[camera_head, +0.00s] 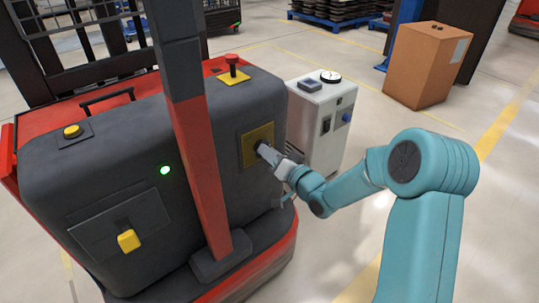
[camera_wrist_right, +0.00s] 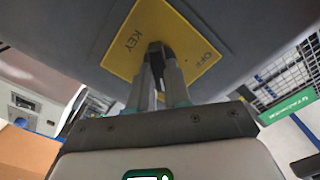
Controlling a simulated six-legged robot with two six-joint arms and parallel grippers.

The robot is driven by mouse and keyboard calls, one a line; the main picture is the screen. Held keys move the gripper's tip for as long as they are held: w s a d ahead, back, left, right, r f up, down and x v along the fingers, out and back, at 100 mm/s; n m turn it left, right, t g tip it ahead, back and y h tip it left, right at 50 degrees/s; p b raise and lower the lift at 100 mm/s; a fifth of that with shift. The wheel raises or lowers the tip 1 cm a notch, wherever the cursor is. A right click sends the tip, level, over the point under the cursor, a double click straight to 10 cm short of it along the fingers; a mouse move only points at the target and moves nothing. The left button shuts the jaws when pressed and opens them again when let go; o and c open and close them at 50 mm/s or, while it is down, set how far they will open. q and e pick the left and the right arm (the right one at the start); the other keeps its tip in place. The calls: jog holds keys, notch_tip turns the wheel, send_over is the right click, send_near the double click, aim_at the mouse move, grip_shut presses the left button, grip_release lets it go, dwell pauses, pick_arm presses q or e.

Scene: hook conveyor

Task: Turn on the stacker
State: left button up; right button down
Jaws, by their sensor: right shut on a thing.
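The stacker (camera_head: 95,190) is a dark grey and red machine at the left of the head view. A yellow plate (camera_head: 248,148) sits on its side panel; in the wrist view this plate (camera_wrist_right: 125,45) reads KEY and OFF. My right gripper (camera_head: 265,150) is at the plate, shut on the dark key at its middle. The fingertips (camera_wrist_right: 158,50) cover most of the key, so its exact angle is hard to tell. A green light (camera_head: 165,170) glows on the stacker's body. My left gripper is not in view.
A red knob (camera_head: 232,60) on a yellow base and a yellow button (camera_head: 72,131) are on the stacker's top. A red mast post (camera_head: 208,180) stands left of the plate. A grey charger box (camera_head: 322,120) is just right; a brown carton (camera_head: 425,65) stands farther back.

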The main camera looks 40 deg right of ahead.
jog(key=c, duration=1.1)
grip_release()
jog(key=s, duration=0.5)
jog(key=s+p, duration=0.1)
jog(key=s, duration=0.5)
jog(key=s+d, duration=0.1)
jog(key=s, duration=0.4)
jog(key=shift+s+d+p, duration=0.1)
jog(key=shift+s+p, duration=0.1)
jog(key=shift+p, duration=0.1)
